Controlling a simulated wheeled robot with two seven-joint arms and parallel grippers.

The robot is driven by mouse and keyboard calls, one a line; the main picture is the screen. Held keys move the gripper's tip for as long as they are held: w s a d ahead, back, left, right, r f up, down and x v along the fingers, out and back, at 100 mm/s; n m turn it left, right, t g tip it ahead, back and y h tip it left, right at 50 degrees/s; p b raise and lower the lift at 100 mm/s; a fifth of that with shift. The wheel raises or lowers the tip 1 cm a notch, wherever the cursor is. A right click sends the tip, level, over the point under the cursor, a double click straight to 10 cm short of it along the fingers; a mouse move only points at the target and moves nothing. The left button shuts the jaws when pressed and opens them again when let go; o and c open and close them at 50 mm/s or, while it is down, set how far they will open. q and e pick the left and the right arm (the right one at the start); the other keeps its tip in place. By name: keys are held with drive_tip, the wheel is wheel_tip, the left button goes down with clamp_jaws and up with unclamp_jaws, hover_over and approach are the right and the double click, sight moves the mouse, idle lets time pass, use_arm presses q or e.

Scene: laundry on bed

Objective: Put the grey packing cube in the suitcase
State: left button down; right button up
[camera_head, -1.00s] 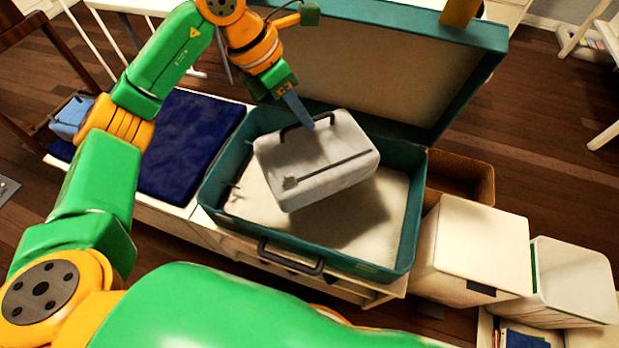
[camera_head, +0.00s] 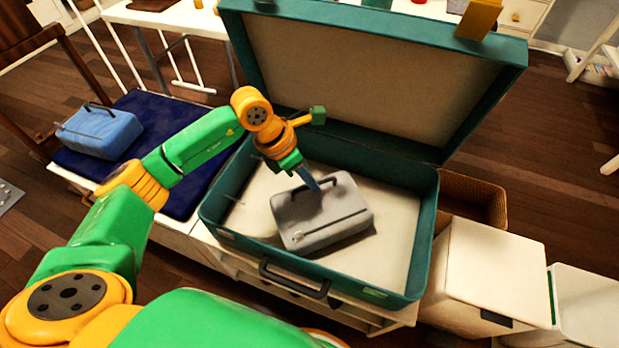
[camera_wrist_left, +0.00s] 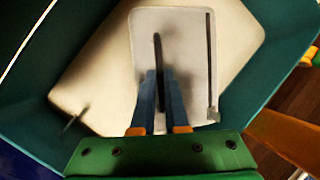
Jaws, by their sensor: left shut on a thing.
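The grey packing cube (camera_head: 322,221) is inside the open teal suitcase (camera_head: 424,235), low over its pale floor. I cannot tell whether it touches the floor. My left gripper (camera_head: 316,187) is shut on the dark handle on the cube's top. In the left wrist view the cube (camera_wrist_left: 190,65) lies beyond the fingers (camera_wrist_left: 159,100), which close around the handle strip. The suitcase's pale floor (camera_wrist_left: 95,85) and teal wall show around it. My right gripper is not in view.
The suitcase lid stands open at the back. A blue packing cube (camera_head: 100,132) lies on a navy mat (camera_head: 190,200) to the left. A brown basket (camera_head: 475,197) and white boxes (camera_head: 490,270) stand to the right. Bare suitcase floor surrounds the grey cube.

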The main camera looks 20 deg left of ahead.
use_arm(q)
drive_tip(key=shift+f, duration=0.1)
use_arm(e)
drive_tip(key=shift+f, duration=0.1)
use_arm(q)
drive_tip(key=c, duration=1.1)
unclamp_jaws()
drive_tip(key=shift+o, duration=0.9)
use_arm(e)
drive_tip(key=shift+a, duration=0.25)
use_arm(q)
drive_tip(key=shift+r, duration=0.2)
drive_tip(key=p+v, duration=0.2)
drive_tip(key=v, duration=1)
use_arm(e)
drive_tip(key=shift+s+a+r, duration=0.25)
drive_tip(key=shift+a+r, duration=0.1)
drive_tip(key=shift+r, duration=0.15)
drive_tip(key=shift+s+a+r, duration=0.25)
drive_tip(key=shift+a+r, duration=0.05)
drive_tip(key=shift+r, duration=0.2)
use_arm(q)
drive_tip(key=shift+s+f, duration=0.1)
